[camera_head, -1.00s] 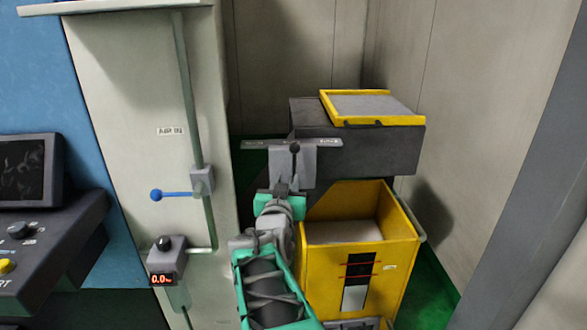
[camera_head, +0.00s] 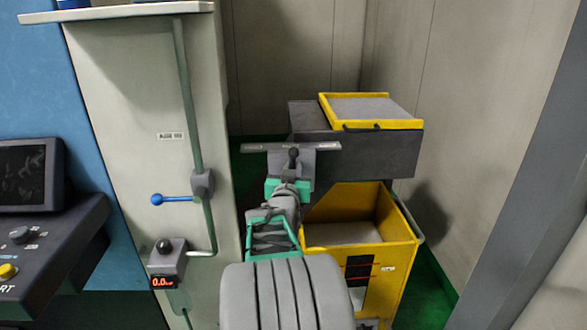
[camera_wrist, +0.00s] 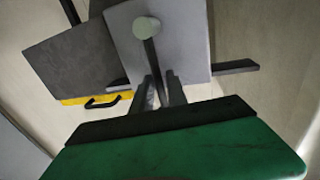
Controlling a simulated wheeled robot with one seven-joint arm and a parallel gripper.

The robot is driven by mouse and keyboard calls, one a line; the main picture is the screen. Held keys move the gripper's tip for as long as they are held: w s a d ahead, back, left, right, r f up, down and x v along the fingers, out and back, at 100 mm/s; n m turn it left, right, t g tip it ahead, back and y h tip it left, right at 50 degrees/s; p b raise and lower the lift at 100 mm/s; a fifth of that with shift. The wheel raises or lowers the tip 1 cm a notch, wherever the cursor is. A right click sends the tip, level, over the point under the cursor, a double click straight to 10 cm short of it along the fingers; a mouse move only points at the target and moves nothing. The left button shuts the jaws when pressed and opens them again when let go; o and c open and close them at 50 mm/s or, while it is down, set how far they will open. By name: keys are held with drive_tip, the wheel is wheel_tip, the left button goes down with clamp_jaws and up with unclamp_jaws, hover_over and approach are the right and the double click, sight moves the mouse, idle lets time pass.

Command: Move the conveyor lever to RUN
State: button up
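The conveyor lever (camera_head: 293,155) is a dark stick with a round knob on a grey bracket (camera_head: 306,170) in the middle of the head view.
A yellow bin (camera_head: 390,260) stands right of my arm, below a dark box (camera_head: 360,150) with a yellow-rimmed tray (camera_head: 372,109). Left are a pale cabinet with a blue-handled valve (camera_head: 172,199), a small display box (camera_head: 166,260) and a control panel (camera_head: 45,240).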

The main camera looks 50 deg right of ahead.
clamp_jaws()
idle(1.0)
